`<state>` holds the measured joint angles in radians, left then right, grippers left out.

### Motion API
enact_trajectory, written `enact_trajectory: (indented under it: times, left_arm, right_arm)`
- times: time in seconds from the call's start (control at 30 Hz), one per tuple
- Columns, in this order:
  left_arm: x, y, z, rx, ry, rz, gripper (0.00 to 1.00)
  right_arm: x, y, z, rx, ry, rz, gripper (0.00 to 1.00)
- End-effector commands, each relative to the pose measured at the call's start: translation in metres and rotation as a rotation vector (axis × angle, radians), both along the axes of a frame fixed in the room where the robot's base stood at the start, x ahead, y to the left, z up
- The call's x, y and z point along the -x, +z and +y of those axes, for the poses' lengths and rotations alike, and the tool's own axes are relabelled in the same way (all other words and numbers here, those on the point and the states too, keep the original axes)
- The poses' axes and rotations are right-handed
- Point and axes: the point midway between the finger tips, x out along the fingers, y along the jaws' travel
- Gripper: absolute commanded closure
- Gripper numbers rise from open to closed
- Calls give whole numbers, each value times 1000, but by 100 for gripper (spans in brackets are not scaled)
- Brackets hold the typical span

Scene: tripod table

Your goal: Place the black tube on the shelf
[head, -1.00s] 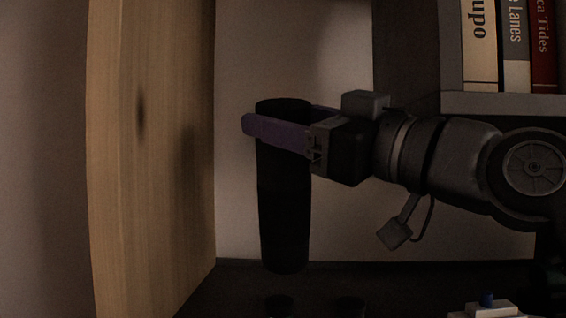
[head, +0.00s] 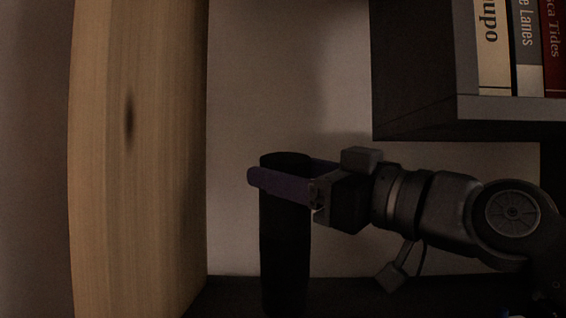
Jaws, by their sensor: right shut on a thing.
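The black tube (head: 285,255) is upright in the head view, left of centre, with its lower end at the bottom edge of the picture. My right gripper (head: 282,184) comes in from the right and its purple fingers are shut around the tube near its top. A grey wall shelf (head: 470,109) with books on it is at the upper right, above and to the right of the gripper. Whether the tube's base touches the dark surface below cannot be told. My left gripper is not in view.
A tall wooden panel (head: 135,200) stands to the left of the tube. Several books (head: 525,45) stand on the shelf at the upper right. A dark surface (head: 400,296) runs along the bottom. The pale wall (head: 290,70) above the tube is clear.

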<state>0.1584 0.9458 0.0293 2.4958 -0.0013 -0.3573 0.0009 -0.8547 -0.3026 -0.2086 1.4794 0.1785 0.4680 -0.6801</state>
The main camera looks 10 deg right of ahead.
Motion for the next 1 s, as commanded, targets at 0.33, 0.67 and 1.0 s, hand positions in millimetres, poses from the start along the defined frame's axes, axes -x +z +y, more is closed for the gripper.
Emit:
enact_trajectory:
  times: [0.33, 0.67, 1.0]
  left_arm:
    - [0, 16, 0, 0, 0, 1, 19]
    - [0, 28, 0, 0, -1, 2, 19]
    - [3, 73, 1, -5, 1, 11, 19]
  right_arm:
    - [-10, 2, -3, -8, 1, 52, 100]
    - [-14, 8, -5, -12, 1, 75, 100]
    - [-37, 15, -12, -31, 5, 211, 100]
